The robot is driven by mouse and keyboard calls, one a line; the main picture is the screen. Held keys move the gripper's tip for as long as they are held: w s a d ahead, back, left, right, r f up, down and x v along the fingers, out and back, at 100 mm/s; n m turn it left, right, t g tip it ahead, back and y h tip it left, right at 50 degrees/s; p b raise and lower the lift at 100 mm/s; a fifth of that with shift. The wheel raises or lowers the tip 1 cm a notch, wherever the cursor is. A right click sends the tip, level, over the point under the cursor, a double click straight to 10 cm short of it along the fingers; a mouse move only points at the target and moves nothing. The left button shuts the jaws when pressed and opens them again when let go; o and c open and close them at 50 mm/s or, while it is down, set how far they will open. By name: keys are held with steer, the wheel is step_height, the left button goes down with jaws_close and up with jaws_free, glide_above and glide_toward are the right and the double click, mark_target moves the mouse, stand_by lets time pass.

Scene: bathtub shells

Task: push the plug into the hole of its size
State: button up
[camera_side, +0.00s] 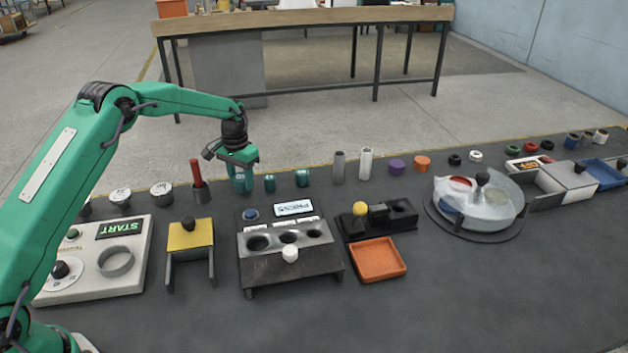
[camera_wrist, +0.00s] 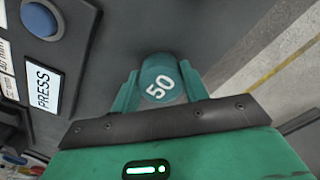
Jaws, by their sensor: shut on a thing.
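My gripper (camera_side: 243,182) is behind the hole block, at its left rear, with its fingers pointing down. In the wrist view its fingers (camera_wrist: 163,92) are shut on a teal plug (camera_wrist: 159,80) marked 50. I cannot tell whether this plug still touches the table. Two other teal plugs, one (camera_side: 270,183) and another (camera_side: 302,178), stand to the right of my gripper. The dark hole block (camera_side: 285,262) has three holes in its sloped face: the largest (camera_side: 257,243) at left, a middle one (camera_side: 288,237) and the smallest (camera_side: 314,233) at right.
A white knob (camera_side: 290,254) sits on the block's front. Behind the holes are a blue button (camera_side: 251,213) and a PRESS label (camera_side: 293,208). A yellow-topped stand (camera_side: 190,234) is at left; an orange tray (camera_side: 378,260) is at right. A red-handled item (camera_side: 197,175) stands left of my gripper.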

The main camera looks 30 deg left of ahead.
mark_target(240, 177)
steer(key=shift+f, duration=0.1)
steer(key=o, duration=1)
step_height(240, 177, up, 8)
steer(key=shift+f, duration=0.2)
steer(key=shift+r, duration=0.15)
